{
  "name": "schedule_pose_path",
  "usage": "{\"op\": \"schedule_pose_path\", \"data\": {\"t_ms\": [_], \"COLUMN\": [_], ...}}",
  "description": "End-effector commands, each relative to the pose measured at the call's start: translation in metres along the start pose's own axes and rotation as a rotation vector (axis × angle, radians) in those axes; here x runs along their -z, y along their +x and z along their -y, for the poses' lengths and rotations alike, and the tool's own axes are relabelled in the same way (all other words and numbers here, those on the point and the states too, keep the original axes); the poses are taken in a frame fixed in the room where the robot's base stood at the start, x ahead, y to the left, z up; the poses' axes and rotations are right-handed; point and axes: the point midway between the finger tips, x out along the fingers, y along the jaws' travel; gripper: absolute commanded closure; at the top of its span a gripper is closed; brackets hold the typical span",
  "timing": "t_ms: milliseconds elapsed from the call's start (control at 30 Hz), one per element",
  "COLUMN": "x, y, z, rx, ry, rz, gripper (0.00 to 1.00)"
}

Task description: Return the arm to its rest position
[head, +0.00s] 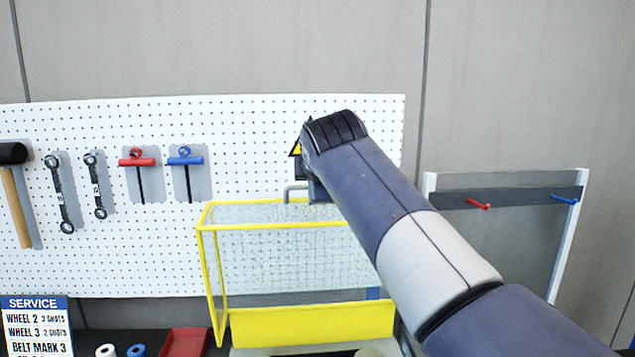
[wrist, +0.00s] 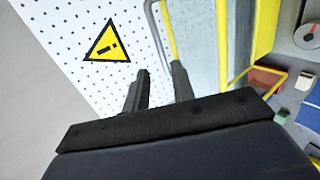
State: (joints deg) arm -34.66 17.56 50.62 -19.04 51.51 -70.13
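My arm (head: 375,195) reaches from the lower right of the head view up to the middle, in front of the pegboard and the yellow-framed guard. Its wrist end hides my gripper in the head view. In the wrist view my gripper (wrist: 161,72) shows two dark fingers apart with nothing between them. The gripper is open and empty. A grey bent handle (wrist: 151,14) lies beyond the fingertips in the wrist view; it shows beside the wrist in the head view (head: 287,191).
The yellow-framed mesh guard (head: 265,327) stands below the wrist. The white pegboard (head: 245,130) behind holds a mallet, wrenches and red and blue T-handled tools. A rack (head: 430,235) with red and blue pegs stands right. A red bin (head: 186,343) sits lower left. A yellow warning triangle (wrist: 108,43) is on the pegboard.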

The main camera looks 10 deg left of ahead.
Motion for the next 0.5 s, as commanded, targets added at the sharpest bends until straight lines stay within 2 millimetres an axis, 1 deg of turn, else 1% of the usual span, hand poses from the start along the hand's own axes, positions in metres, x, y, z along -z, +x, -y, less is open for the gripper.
{"op": "schedule_pose_path", "data": {"t_ms": [267,367,500], "x": [0.0,0.0,0.0], "y": [0.004,0.012,0.035], "z": [0.0,-0.001,-0.001], "rx": [0.002,0.002,0.004], "ry": [0.0,0.0,0.0], "rz": [0.001,0.001,0.002], "gripper": [0.76,0.76,0.76]}}
